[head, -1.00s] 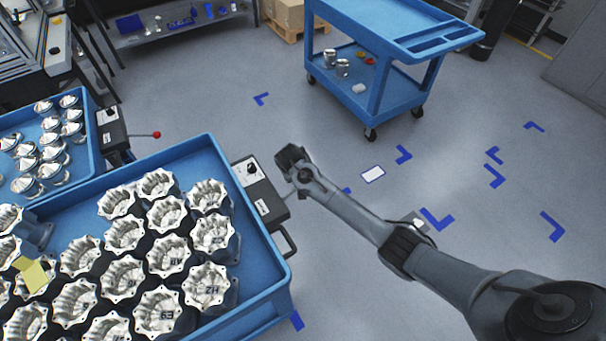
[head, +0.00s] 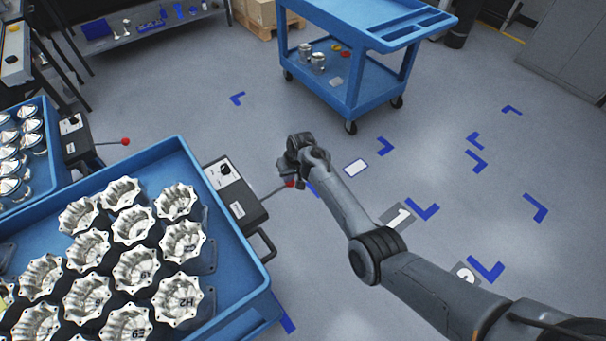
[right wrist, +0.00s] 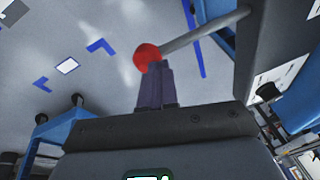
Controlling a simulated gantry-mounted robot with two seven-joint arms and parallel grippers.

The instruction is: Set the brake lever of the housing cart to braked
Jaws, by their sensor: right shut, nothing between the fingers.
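The housing cart (head: 186,153) is a blue tray cart at lower left, holding rows of silver machined housings (head: 133,224). A dark brake box (head: 236,193) is fixed to its right side. Its brake lever (head: 274,192) points out to the right and ends in a red knob (head: 290,184). My right gripper (head: 294,176) is shut and empty, right at the knob. In the right wrist view the closed fingers (right wrist: 154,82) overlap the lower edge of the red knob (right wrist: 147,56); I cannot tell whether they touch. My left gripper is not in view.
A second blue cart at far left has its own brake box (head: 74,137) and red-knobbed lever (head: 125,141). A blue utility cart (head: 350,94) stands at the back. The floor right of the housing cart is open, with blue corner marks (head: 423,208).

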